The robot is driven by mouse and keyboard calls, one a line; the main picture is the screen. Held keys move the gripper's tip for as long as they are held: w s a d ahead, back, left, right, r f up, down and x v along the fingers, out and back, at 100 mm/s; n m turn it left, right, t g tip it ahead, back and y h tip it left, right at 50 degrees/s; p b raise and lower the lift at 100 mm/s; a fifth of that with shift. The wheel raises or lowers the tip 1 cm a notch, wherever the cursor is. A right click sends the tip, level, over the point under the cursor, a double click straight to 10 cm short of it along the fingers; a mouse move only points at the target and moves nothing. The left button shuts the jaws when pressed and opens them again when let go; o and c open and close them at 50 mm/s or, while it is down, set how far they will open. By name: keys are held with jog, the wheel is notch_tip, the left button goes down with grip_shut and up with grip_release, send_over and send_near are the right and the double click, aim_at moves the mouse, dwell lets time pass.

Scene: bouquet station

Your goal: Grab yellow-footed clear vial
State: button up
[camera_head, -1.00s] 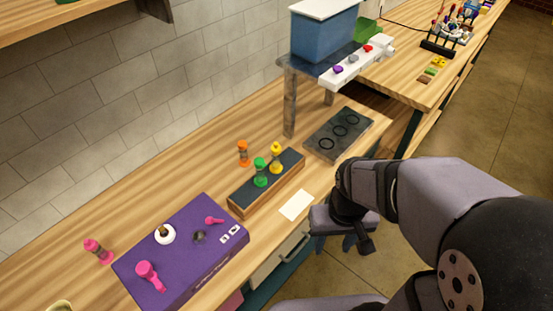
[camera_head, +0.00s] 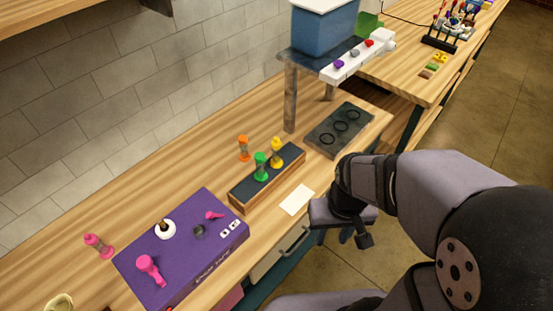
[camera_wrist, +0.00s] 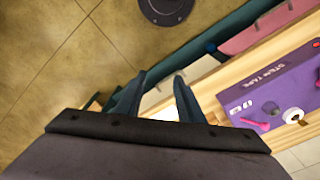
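The vial with yellow ends (camera_head: 276,152) stands upright on the dark top of a wooden-sided rack (camera_head: 238,195), near its back right part. A green-ended vial (camera_head: 261,167) stands in front of it on the same rack. An orange-ended vial (camera_head: 243,149) stands on the bench behind the rack. My gripper (camera_wrist: 159,78) shows in the wrist view with its two fingers apart and nothing between them. It is over the floor side of the bench edge, away from the vials. The vials are not visible in the wrist view.
A purple stem tape box (camera_head: 185,262) with pink items on top lies at the front left; it also shows in the wrist view (camera_wrist: 275,88). A pink-ended vial (camera_head: 98,246) stands left of it. A white card (camera_head: 297,200) lies right of the rack. A dark three-ring plate (camera_head: 340,130) lies beyond.

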jog(key=w+a+f+t+b, duration=0.2)
jog(key=w+f+t+b, duration=0.3)
jog(key=w, duration=0.5)
jog(key=n+t+y+b, duration=0.2)
jog(key=t+y+b, duration=0.1)
jog(key=t+b, duration=0.7)
send_near(278, 148)
jog(key=w+f, duration=0.3)
jog(key=w, duration=0.1)
jog(key=shift+a+r+t, duration=0.5)
jog(key=shift+r+t, duration=0.15)
jog(key=shift+t, duration=0.15)
jog(key=shift+w+a+p, duration=0.15)
jog(key=shift+w+p, duration=0.3)
jog(key=shift+w, duration=0.35)
jog(key=shift+w+a+p, duration=0.15)
jog(key=shift+w+p, duration=0.3)
jog(key=shift+w, duration=0.35)
jog(key=shift+w+a+f+p, duration=0.15)
jog(key=shift+w+p, duration=0.35)
jog(key=shift+w, duration=0.5)
jog(key=shift+w+a+f+p, duration=0.15)
jog(key=shift+w+p, duration=0.3)
jog(key=shift+w, duration=0.5)
jog(key=shift+r, duration=0.1)
grip_shut()
jog(key=shift+r, duration=0.1)
